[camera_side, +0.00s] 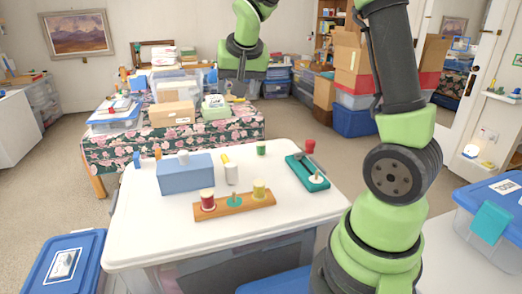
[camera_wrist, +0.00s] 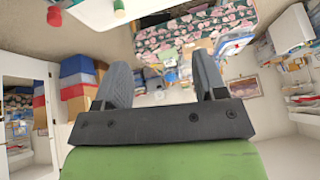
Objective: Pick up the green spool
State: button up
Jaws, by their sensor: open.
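The green spool (camera_side: 261,148) stands upright near the far edge of the white table (camera_side: 140,235), behind a white spool (camera_side: 231,173). A small green piece, which looks like the same spool (camera_wrist: 118,9), shows at the top edge of the wrist view, partly cut off. My gripper (camera_wrist: 162,65) is open, with nothing between its two grey fingers. In the side view my wrist is high, beyond the table's far edge, well above and apart from the spool; the fingers are hard to make out there.
A red spool (camera_side: 310,146) stands right of the green one, beside a teal tray (camera_side: 297,171) with a tool. A blue box (camera_side: 172,175) stands left. A wooden rack (camera_side: 236,209) in front holds red, green and yellow pieces. A flowered table (camera_side: 105,158) with boxes stands behind.

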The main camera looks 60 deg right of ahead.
jog(key=w+d+f+m+g+h, duration=0.15)
jog(key=w+d+f, duration=0.25)
jog(key=d+f, duration=0.65)
jog(key=m, duration=0.2)
send_over(261, 155)
jog(key=s+a, duration=0.1)
jog(key=a, duration=0.1)
notch_tip(261, 155, down, 10)
jog(key=shift+g+h, duration=0.35)
jog(key=shift+g, duration=0.1)
jog(key=shift+x, duration=3.05)
jog(key=shift+w, duration=0.15)
jog(key=c, duration=1)
